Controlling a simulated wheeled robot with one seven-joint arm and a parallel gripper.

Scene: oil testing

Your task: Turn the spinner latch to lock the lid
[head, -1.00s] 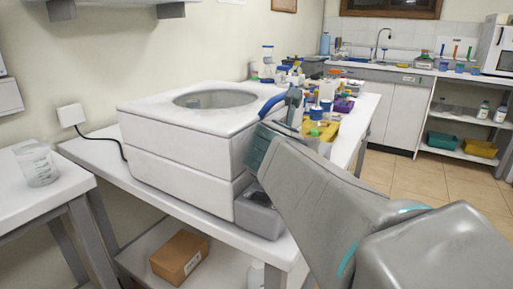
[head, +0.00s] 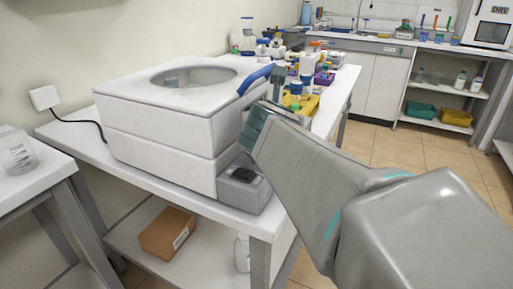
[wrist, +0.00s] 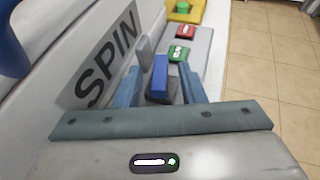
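The white spinner (head: 160,125) stands on a bench in the head view, with the word SPIN (wrist: 108,55) on its side in the wrist view. Its top shows a round window (head: 193,76). A blue handle (head: 254,79) curves up at its right edge and also shows at the top left of the wrist view (wrist: 10,45). A small blue latch piece (wrist: 160,75) on a dark grey base stands beside the labelled wall. My gripper (wrist: 160,88) has one finger on each side of it, with gaps visible, so it looks open. In the head view my arm largely hides the latch.
A grey box with a black top piece (head: 243,178) sits at the spinner's near right corner. Red (wrist: 185,31) and green (wrist: 179,53) buttons lie beyond my fingers. Cluttered bottles and a yellow tray (head: 300,103) stand farther along the bench. The floor at right is clear.

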